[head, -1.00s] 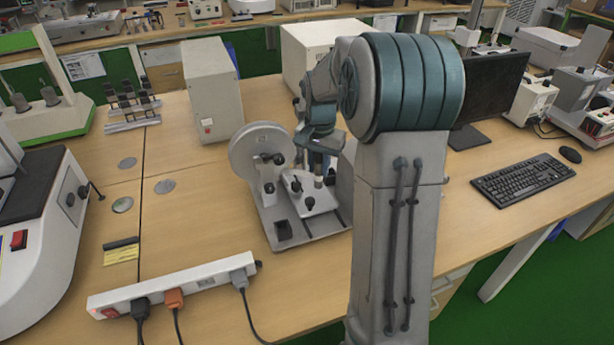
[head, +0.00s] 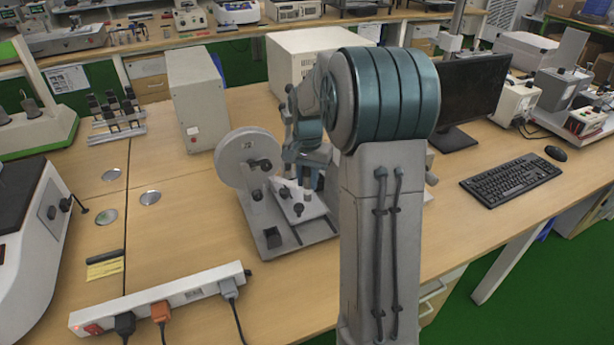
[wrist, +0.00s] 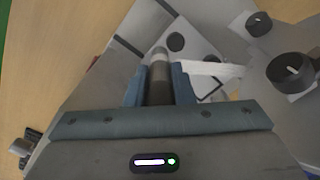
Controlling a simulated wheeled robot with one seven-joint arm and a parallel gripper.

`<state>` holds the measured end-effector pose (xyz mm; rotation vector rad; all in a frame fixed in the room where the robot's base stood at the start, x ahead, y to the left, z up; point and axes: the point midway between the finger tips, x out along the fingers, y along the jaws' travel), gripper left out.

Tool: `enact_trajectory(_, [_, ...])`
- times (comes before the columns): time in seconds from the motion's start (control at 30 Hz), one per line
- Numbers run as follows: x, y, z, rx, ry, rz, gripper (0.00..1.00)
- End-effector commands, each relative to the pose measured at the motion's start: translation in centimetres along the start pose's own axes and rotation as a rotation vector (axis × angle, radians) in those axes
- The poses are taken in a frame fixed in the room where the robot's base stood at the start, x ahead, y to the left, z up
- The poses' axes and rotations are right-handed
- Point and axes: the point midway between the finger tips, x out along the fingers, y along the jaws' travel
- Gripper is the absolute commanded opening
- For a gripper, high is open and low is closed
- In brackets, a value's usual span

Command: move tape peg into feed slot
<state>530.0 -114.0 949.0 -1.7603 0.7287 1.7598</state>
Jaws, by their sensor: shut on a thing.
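The tape tester (head: 278,242) stands on the bench, with a grey wheel (head: 236,160), several black knobs and a dark square recess on its base. My gripper (head: 305,180) is low over the tester's right part, partly hidden by my arm. In the wrist view my gripper (wrist: 158,88) has its blue fingers on both sides of the tape peg (wrist: 158,76), a dark cylinder with a pale band. A white strip (wrist: 212,69) lies just right of the fingers. I cannot tell which opening is the feed slot, or whether the peg touches the tester.
A power strip (head: 165,297) with plugged cables lies in front of the tester. A pale box (head: 197,98) stands behind it. A keyboard (head: 510,180) and a monitor (head: 470,95) are to the right. The bench left of the tester is mostly clear.

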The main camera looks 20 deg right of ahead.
Motion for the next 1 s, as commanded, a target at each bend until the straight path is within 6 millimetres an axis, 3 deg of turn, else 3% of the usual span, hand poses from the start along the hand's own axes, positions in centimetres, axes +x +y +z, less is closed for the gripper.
enact_trajectory(0.53, [3.5,0.0,0.0,0.0,0.0,0.0,0.0])
enact_trajectory(1.0, [3.5,0.1,0.0,0.001,0.0,0.0,0.0])
